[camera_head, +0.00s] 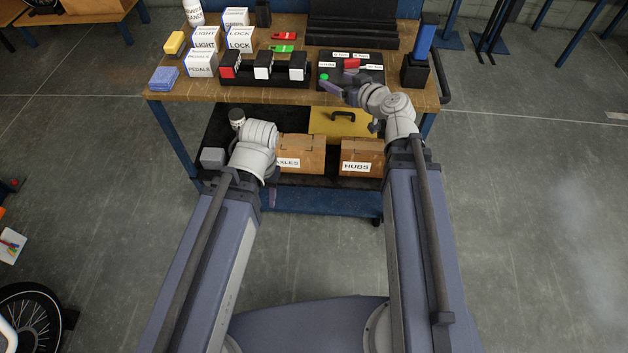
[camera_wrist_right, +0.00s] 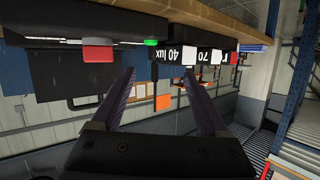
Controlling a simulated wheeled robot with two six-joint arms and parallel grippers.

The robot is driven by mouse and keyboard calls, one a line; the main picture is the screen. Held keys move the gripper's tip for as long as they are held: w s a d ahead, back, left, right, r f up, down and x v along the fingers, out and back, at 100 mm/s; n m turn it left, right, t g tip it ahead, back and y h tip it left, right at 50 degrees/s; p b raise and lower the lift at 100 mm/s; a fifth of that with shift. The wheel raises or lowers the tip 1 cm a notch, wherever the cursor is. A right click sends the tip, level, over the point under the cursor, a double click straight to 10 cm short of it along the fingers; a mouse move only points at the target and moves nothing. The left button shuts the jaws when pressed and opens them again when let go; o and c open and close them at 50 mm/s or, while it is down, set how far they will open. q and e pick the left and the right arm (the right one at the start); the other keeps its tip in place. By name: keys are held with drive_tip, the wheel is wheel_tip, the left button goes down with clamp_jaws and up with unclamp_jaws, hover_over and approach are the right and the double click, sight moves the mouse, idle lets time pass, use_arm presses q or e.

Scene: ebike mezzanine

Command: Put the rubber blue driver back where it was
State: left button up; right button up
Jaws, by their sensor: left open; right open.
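I cannot make out a driver for certain. A tall blue upright piece (camera_head: 425,42) stands in or behind a black holder (camera_head: 414,74) at the right end of the bench top; I cannot tell whether it is the driver. My right gripper (camera_head: 334,88) is at the bench's front edge, by the black tray (camera_head: 372,78) with white labels, a red piece (camera_head: 351,63) and a green knob (camera_head: 324,77). In the right wrist view my right gripper (camera_wrist_right: 163,88) is open, with nothing between its fingers. My left gripper (camera_head: 272,195) hangs low before the cart's shelf, mostly hidden by its wrist.
The wooden bench top (camera_head: 205,90) carries labelled boxes (camera_head: 203,62), a row of black blocks (camera_head: 264,76), red (camera_head: 285,36) and green (camera_head: 282,48) tools and a yellow sponge (camera_head: 174,43).

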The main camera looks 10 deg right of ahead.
drive_tip(key=s+a+f+n+g, duration=0.2)
drive_tip(key=s+a+f+g, duration=0.7)
drive_tip(key=s+a+f, duration=0.4)
drive_tip(key=s+d+f+m+g+h, duration=0.2)
drive_tip(key=s+g+h, duration=0.2)
drive_tip(key=s+h, duration=0.3)
drive_tip(key=shift+s+d+g, duration=0.15)
drive_tip(key=shift+s+g, duration=0.15)
drive_tip(key=shift+s, duration=1)
drive_tip(key=shift+r, duration=0.1)
